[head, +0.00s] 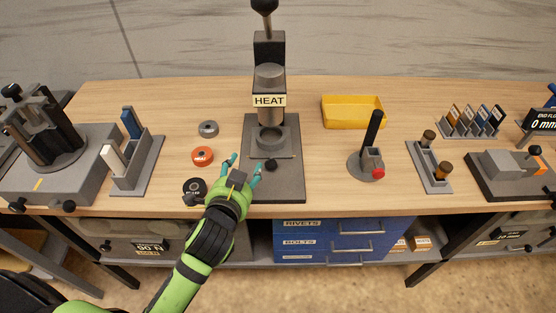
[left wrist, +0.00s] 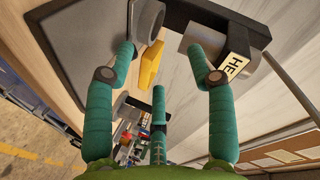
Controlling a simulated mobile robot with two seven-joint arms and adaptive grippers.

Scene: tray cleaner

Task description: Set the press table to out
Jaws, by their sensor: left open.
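A black knob (head: 271,165) sits at the table's front edge. My left gripper (head: 245,163) is open with teal fingers, just left of the knob and apart from it. In the left wrist view the open fingers (left wrist: 160,52) have nothing between them; the label (left wrist: 235,66) shows sideways beyond the right finger. My right gripper is not in view.
An orange disc (head: 202,156), a grey ring (head: 208,128) and a black disc (head: 194,187) lie left of the press. A yellow tray (head: 352,112) is behind right. Bench between press and stand is clear.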

